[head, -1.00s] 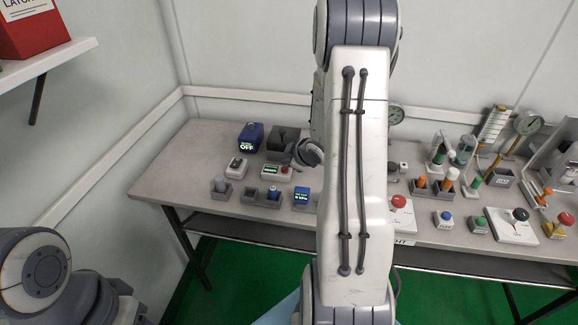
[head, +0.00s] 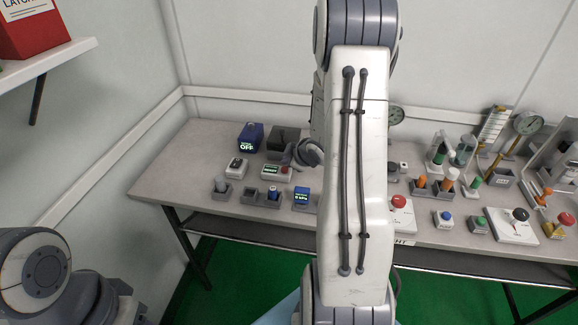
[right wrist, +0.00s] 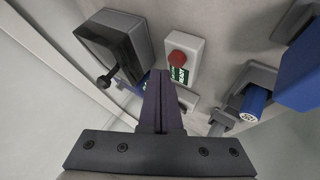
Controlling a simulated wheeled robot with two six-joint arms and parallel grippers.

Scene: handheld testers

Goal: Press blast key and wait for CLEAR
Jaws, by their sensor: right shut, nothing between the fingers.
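A small white tester (head: 275,172) with a lit green display and a red button lies on the bench in the head view. In the right wrist view, the tester (right wrist: 184,60) shows its red button (right wrist: 177,58) and a green display (right wrist: 178,76) whose text I cannot read surely. My right gripper (head: 290,157) is just behind and above the tester in the head view. In the right wrist view, my right gripper (right wrist: 160,76) is shut and empty, with its fingertips near the tester's display end. I cannot tell whether they touch it. My left gripper is out of view.
A blue box reading OFF (head: 250,136) and a dark box (head: 283,140) stand behind. A white handheld device (head: 237,167), grey holders (head: 221,190) and a blue meter (head: 301,196) are close by. More fixtures and buttons fill the bench's right side.

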